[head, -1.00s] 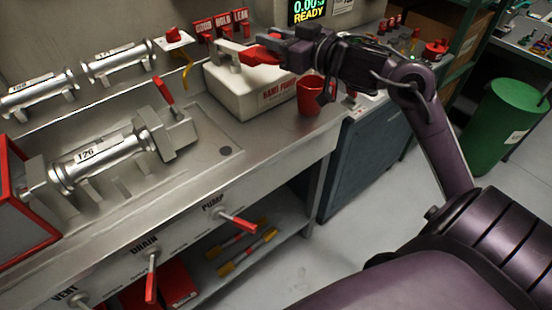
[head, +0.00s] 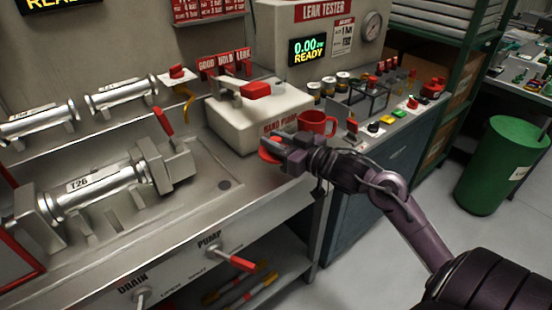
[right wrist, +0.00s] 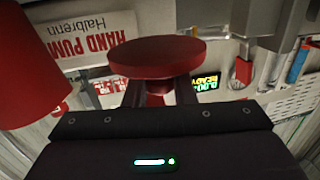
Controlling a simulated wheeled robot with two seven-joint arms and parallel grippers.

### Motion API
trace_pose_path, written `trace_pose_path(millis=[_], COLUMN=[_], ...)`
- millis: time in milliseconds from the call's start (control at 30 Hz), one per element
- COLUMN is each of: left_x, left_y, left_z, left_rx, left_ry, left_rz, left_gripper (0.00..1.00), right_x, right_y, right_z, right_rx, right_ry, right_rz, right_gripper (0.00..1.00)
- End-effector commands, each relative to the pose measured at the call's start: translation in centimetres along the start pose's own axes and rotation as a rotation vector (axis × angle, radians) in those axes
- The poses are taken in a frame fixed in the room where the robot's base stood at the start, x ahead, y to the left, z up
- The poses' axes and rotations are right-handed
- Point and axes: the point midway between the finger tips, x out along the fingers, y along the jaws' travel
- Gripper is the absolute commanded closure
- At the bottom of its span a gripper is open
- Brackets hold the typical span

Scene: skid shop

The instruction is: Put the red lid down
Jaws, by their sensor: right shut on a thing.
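The red lid (head: 269,152) is a flat round disc in the jaws of my right gripper (head: 282,153). In the right wrist view the lid (right wrist: 157,57) sits between the fingertips, its broad edge toward the camera. The gripper is shut on it in front of the white hand pump (head: 250,122), near the bench's front edge. Whether the lid touches the bench cannot be told. A red mug (head: 318,123) stands just behind my right gripper; a large red surface (right wrist: 30,70) at the left of the wrist view looks like it. My left gripper is not in view.
The pump's lever with a red grip (head: 256,90) lies above its body. Switches and small jars (head: 343,82) crowd the leak tester bench at right. A steel test fixture (head: 105,187) fills the left. Bare steel (head: 222,205) lies left of my gripper.

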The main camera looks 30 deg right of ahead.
Motion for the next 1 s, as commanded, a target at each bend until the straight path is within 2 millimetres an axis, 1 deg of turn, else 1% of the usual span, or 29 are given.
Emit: trace_pose_path(millis=[33, 100, 233, 300, 400, 567, 700, 733, 867, 1000], left_x=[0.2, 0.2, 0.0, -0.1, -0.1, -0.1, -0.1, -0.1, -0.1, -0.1], left_y=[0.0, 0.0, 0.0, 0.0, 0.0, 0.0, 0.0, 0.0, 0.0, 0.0], left_z=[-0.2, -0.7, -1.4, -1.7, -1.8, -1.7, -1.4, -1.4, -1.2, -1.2], left_rx=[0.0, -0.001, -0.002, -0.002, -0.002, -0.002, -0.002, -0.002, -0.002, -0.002], left_ry=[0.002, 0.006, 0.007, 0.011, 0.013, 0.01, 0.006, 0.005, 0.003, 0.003], left_rz=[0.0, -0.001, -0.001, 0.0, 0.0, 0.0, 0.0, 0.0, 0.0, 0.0], left_gripper=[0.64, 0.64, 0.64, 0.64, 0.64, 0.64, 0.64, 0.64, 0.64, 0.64], right_x=[0.0, 0.1, 0.2, 0.2, 0.2, 0.2, 0.2, 0.2, 0.2, 0.2], right_y=[0.0, 0.0, 0.0, 0.0, 0.0, 0.0, 0.0, 0.0, 0.0, 0.0], right_z=[1.3, 2.6, 4.4, 4.8, 4.9, 4.8, 5.2, 5.1, 5.1, 5.1], right_rx=[0.004, 0.004, 0.004, 0.002, 0.0, 0.0, 0.001, 0.0, 0.0, 0.0], right_ry=[-0.005, -0.004, -0.002, -0.002, -0.001, -0.001, -0.002, -0.001, -0.002, -0.001], right_rz=[0.001, 0.001, 0.001, 0.001, 0.001, 0.001, 0.001, 0.001, 0.001, 0.001], right_gripper=[0.98, 0.98, 0.98, 0.98, 0.98, 0.98, 0.98, 0.72, 0.55, 0.54])
